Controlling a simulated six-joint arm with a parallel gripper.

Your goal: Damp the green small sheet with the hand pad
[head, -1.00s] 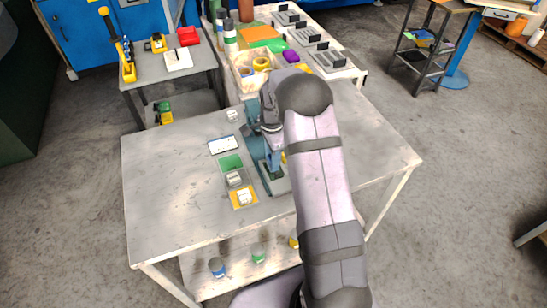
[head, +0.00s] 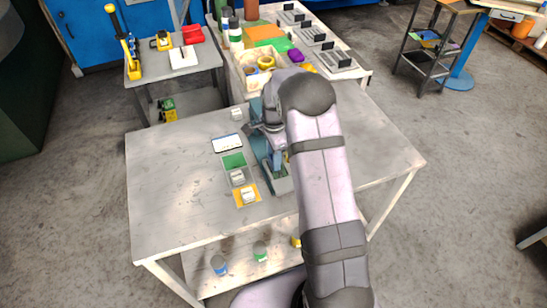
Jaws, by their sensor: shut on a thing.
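A green sheet (head: 234,160) lies flat on the table, left of a blue-grey press-like device (head: 280,187). My gripper (head: 268,130) is over this device, to the right of and above the green sheet in the picture. It is shut on a mostly hidden thing, which I cannot identify. A blue upright part (head: 276,158) shows below it; I cannot tell whether it belongs to the device or is held. No hand pad can be picked out for certain. My arm covers much of the device's right side.
A white card (head: 227,143) lies behind the green sheet. White blocks stand in front on a grey patch (head: 237,178) and a yellow patch (head: 248,196); another white block (head: 236,114) is farther back. The table's left side (head: 170,195) is clear.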

